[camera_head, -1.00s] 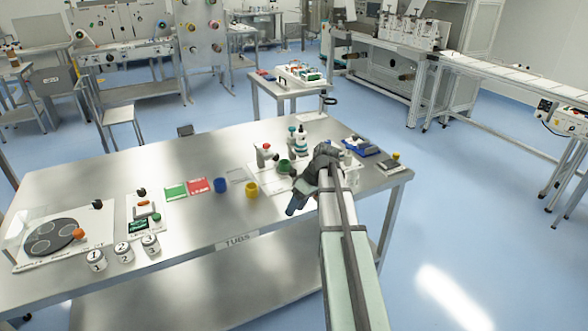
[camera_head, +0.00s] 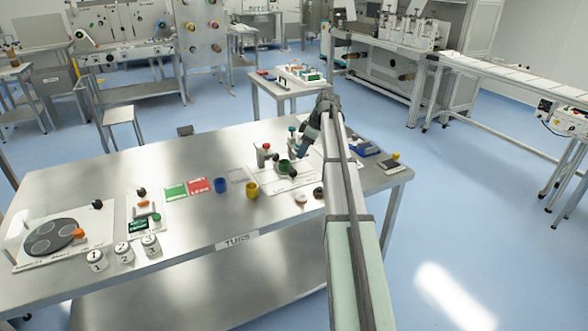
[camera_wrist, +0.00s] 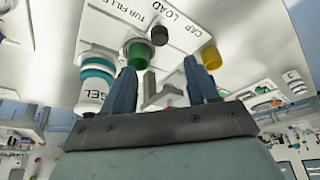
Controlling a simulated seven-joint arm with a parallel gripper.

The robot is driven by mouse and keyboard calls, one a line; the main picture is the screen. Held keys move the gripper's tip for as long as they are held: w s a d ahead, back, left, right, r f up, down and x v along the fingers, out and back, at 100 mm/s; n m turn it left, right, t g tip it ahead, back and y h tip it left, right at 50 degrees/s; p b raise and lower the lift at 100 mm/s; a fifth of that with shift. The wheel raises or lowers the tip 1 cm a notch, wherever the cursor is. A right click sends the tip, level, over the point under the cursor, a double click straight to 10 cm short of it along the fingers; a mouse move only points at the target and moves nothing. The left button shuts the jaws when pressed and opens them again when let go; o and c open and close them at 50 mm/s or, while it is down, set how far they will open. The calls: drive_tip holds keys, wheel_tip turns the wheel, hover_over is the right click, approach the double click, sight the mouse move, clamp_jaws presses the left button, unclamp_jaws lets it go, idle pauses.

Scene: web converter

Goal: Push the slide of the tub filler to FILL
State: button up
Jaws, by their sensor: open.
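The tub filler (camera_head: 263,185) is a white plate with fixtures at the right part of the steel table. A green tub (camera_head: 284,166) stands on it; it also shows in the wrist view (camera_wrist: 137,52). A dark knob (camera_wrist: 159,36) lies beside the green tub in the wrist view; I cannot tell if it belongs to the slide. A teal-and-white bottle (camera_wrist: 95,85) stands left of my fingers in the wrist view. My gripper (camera_wrist: 158,70) is open and empty, its two blue fingers apart. In the head view my gripper (camera_head: 302,152) is over the filler's back right.
A red-topped white post (camera_head: 263,154) stands left of the gripper. A yellow cup (camera_head: 252,190) and a blue cup (camera_head: 221,185) stand to the left. A blue tray (camera_head: 362,148) lies right of my arm. My forearm hides part of the table's right side.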

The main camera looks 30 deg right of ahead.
sight(293, 170)
drive_tip(key=x, duration=1)
drive_tip(key=shift+f, duration=0.2)
clamp_jaws()
idle(0.4)
